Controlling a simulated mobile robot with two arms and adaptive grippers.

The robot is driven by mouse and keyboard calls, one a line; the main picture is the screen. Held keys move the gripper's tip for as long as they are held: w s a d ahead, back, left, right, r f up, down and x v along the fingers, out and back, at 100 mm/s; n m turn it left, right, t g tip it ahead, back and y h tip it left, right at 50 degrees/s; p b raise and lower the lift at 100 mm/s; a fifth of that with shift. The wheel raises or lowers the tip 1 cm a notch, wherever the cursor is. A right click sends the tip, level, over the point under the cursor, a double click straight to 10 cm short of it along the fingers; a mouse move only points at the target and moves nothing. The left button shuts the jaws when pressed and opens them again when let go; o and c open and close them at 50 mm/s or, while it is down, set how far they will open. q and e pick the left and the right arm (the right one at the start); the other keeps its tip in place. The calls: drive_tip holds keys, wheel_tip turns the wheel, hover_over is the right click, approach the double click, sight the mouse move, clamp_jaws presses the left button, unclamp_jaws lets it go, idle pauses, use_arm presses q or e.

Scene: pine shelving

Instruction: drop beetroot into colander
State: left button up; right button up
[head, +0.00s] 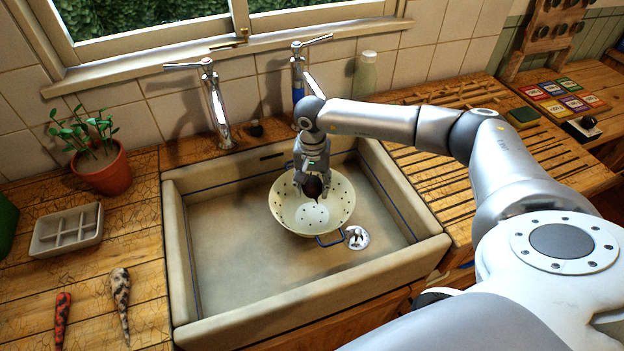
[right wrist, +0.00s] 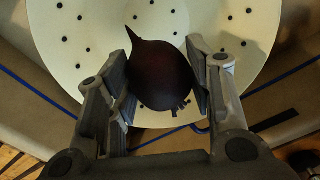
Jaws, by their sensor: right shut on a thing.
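The beetroot (head: 313,187) is dark purple and round with a pointed root. My right gripper (head: 312,180) is shut on it and holds it over the colander, pointing down. In the right wrist view the beetroot (right wrist: 160,72) sits between the two fingers of the right gripper (right wrist: 165,80). The cream colander (head: 336,210) with dark holes and blue handles stands in the sink, and its inside (right wrist: 230,20) fills the background of the right wrist view. I cannot tell the exact gap between beetroot and colander. My left gripper is not in view.
The stone sink (head: 225,270) has raised walls around the colander. A drain (head: 357,238) lies just right of it. Taps (head: 217,105) rise behind. A potted plant (head: 104,170), a soap dish (head: 67,229), a red carrot-like thing (head: 62,318) and a mottled one (head: 121,300) lie left.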

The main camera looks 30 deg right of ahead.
drive_tip(key=shift+f, duration=0.25)
drive_tip(key=o, duration=1.1)
